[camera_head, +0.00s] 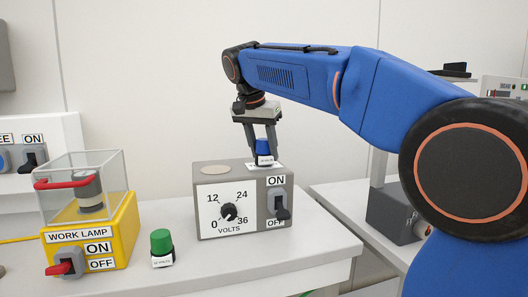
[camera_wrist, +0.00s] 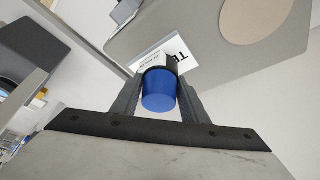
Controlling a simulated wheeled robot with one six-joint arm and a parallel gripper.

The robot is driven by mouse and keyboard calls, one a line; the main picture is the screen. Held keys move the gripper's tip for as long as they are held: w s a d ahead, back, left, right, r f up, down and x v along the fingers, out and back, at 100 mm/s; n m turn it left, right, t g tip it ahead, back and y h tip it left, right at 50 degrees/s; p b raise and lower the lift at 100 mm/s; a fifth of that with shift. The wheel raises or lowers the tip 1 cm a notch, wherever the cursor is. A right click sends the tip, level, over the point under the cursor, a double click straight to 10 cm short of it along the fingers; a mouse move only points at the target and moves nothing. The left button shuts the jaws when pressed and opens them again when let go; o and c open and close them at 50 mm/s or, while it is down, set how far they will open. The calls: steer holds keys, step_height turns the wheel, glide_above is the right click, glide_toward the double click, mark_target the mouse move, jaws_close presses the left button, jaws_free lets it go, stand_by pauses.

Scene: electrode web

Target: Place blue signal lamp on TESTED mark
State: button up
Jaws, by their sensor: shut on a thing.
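The blue signal lamp (camera_head: 263,148) has a blue cap and a dark base with a white label. It is upright at the top right of the grey volts box (camera_head: 215,182). My gripper (camera_head: 263,150) is shut on the lamp from above. In the wrist view the blue cap (camera_wrist: 159,92) sits between the two fingers (camera_wrist: 160,98). A white mark with dark letters, "TE" showing (camera_wrist: 150,58), lies on the box top beside and partly behind the lamp. I cannot tell whether the lamp's base touches the box top.
A round beige disc (camera_head: 215,170) is on the box's top left. A green lamp (camera_head: 161,247) stands on the table (camera_head: 190,275) left of the box. A yellow work lamp unit (camera_head: 120,228) with a clear cover is further left. A gap separates this table from the right one.

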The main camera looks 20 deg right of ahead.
steer(key=shift+f, duration=0.3)
steer(key=o, duration=1.2)
steer(key=shift+r, duration=0.1)
steer(key=v, duration=1.2)
